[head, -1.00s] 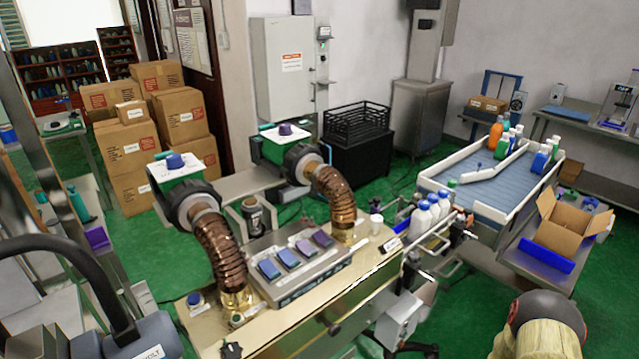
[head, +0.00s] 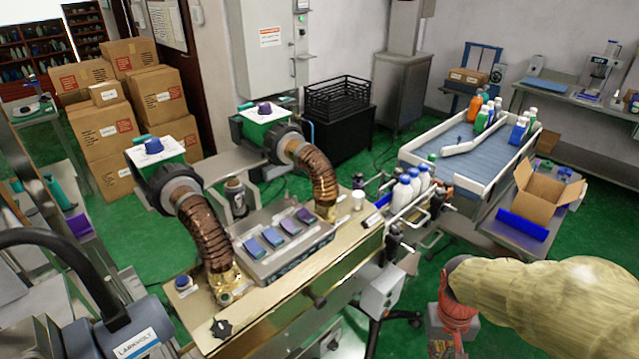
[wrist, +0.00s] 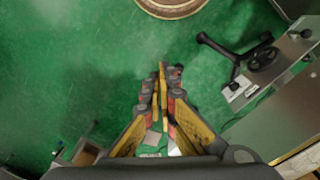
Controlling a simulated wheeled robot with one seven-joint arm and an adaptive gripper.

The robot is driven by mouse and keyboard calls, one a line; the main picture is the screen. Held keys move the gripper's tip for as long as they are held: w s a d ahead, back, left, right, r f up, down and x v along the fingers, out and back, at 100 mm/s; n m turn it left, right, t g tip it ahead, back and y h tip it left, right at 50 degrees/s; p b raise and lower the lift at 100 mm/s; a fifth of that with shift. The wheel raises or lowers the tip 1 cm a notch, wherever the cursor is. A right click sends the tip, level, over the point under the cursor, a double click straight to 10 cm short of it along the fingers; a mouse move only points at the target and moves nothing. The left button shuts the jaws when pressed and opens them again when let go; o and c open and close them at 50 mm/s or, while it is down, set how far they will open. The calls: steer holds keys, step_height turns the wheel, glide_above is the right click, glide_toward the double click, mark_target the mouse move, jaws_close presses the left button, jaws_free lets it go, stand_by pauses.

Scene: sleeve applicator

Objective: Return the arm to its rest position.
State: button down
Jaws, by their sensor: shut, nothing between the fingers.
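My arm in its beige cover reaches in from the right edge of the head view. Its dark wrist joint and a red part hang down past the front of the sleeve machine, over the green floor. In the wrist view my gripper (wrist: 167,90) has its yellow-and-dark fingers closed together, with nothing held. The fingertips are not clearly seen in the head view.
The brass-topped sleeve machine (head: 285,305) with two ribbed hoses stands left of my arm. White bottles (head: 405,190) and a conveyor (head: 470,160) lie behind it. An open carton (head: 545,195) sits on the right. A wheeled stand leg (wrist: 225,55) shows in the wrist view.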

steer(key=s+a+r+n+t, duration=0.1)
steer(key=a+r+t, duration=0.1)
steer(key=r, duration=0.4)
steer(key=s+a+r+t+p, duration=0.1)
steer(key=a+r+t, duration=0.1)
steer(key=a+r, duration=0.3)
steer(key=s+a+r+n+t, duration=0.1)
steer(key=a+r+t, duration=0.1)
steer(key=r, duration=0.7)
steer(key=shift+s+a+r+n+y, duration=0.2)
steer(key=shift+a+n+y, duration=0.15)
steer(key=shift+a, duration=0.4)
